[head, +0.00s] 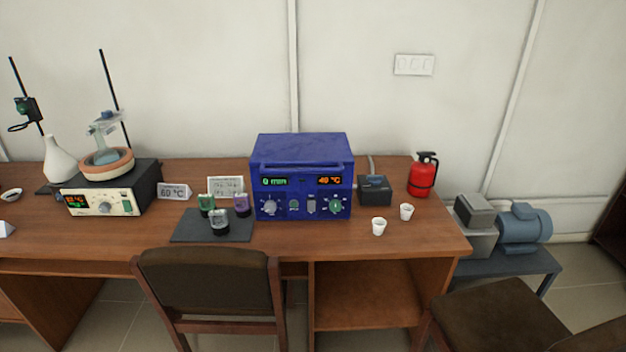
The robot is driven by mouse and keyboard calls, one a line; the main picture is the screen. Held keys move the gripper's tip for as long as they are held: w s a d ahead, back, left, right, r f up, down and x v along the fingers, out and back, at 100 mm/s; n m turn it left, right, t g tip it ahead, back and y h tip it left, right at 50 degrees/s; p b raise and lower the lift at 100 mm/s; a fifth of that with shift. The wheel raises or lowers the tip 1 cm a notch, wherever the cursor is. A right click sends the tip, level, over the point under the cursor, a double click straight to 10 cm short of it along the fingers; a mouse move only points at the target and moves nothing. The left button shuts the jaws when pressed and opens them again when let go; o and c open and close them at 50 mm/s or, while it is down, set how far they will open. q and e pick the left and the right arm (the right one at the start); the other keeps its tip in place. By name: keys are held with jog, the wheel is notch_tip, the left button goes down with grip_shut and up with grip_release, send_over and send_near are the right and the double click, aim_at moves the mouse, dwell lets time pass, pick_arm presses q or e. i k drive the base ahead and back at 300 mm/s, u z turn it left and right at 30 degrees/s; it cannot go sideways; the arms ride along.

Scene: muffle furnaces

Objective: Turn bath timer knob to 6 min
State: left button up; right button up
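A blue box-shaped bath (301,152) with a lid stands near the middle of the wooden desk. Its left display (274,182) reads 0 min in green. Its right display (329,181) reads about 40 °C in orange. A grey knob (270,207) sits below the minutes display, and a green-centred knob (336,205) sits below the temperature display. A small green button (294,205) and a grey switch (311,205) lie between them. The knob pointers are too small to read exactly. Neither of my grippers is in view.
A heater (134,190) with a flask is further left. Two white cups (379,226) stand right. A chair (206,285) blocks the front left.

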aim_at(269, 207)
jog(key=u, duration=0.45)
jog(key=i, duration=1.8)
jog(key=u, duration=0.6)
